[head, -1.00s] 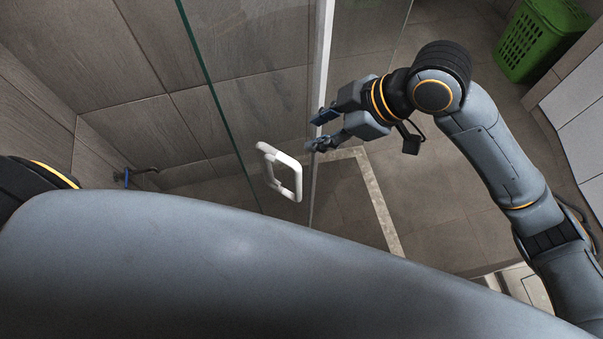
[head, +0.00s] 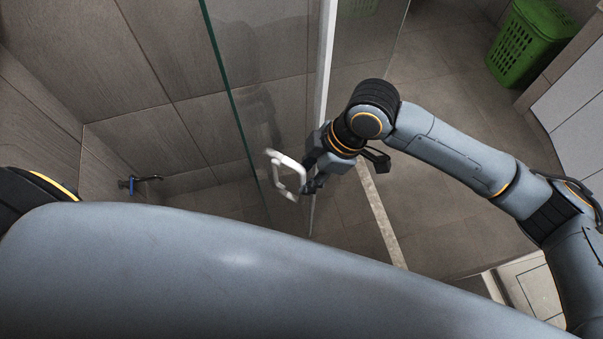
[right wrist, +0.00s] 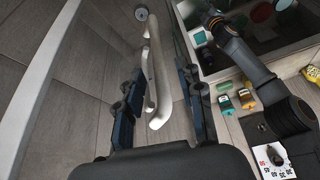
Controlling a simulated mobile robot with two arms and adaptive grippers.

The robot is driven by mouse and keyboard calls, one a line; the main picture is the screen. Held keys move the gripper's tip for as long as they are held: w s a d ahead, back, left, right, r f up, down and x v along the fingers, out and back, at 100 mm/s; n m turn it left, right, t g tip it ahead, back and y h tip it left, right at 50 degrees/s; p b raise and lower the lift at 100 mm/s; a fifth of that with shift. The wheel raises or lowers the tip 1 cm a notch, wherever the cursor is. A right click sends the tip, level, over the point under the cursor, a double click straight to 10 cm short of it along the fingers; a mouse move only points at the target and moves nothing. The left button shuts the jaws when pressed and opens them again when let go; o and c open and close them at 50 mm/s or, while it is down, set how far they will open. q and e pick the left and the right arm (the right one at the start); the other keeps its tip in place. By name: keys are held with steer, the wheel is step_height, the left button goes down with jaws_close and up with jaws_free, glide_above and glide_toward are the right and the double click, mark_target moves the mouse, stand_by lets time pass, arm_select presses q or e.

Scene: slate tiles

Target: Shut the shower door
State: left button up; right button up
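The shower door is a clear glass panel (head: 275,60) with a pale upright edge, standing at an angle in the head view. Its white loop handle (head: 287,173) sticks out from the glass. My right gripper (head: 308,186) is right at the handle, reaching it from the right. In the right wrist view the handle (right wrist: 155,75) stands between the two dark fingers of my right gripper (right wrist: 158,95), which are apart, with gaps showing on both sides. My left arm fills the bottom of the head view; its gripper is not shown there.
A stone threshold strip (head: 380,215) runs along the tiled floor. A wall tap (head: 140,183) is at the left. A green basket (head: 533,45) stands at the upper right, by white panels. Several small bottles (right wrist: 240,97) show in the right wrist view.

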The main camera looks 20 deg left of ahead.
mark_target(302, 182)
steer(key=shift+p+x, duration=0.35)
steer(key=shift+x, duration=1.55)
jaws_close()
steer(key=shift+w, duration=0.1)
